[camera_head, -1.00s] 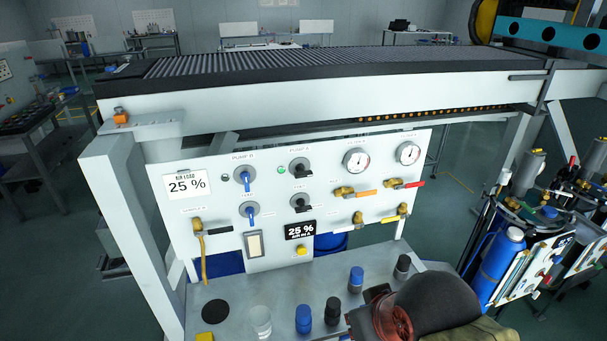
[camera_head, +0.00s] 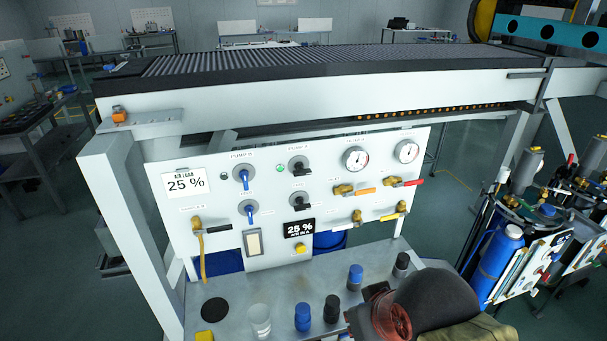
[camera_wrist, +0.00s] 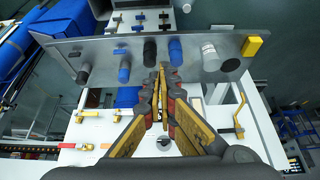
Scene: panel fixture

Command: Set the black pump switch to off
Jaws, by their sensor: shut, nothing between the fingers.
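The black pump switch (camera_head: 301,170) is on the upper middle of the white panel, under a label that reads PUMP A. Its black handle slants down to the right, and a small green lamp (camera_head: 280,167) glows at its left. A second black-handled switch (camera_head: 300,203) sits below it. My gripper (camera_wrist: 166,68) shows in the wrist view, with its yellow and dark fingers together and nothing between them. Its tips lie over the edge of the grey shelf in that picture. The fingers do not show in the head view. I cannot clearly pick out the pump switch in the wrist view.
Blue-handled switches (camera_head: 244,178) are left of the black ones. Gauges (camera_head: 355,160) and valves with orange, red and yellow levers (camera_head: 365,191) are at the right. Several blue and black capped items (camera_head: 303,318) stand on the shelf (camera_head: 235,290) below. A yellow block (camera_wrist: 252,46) sits there too.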

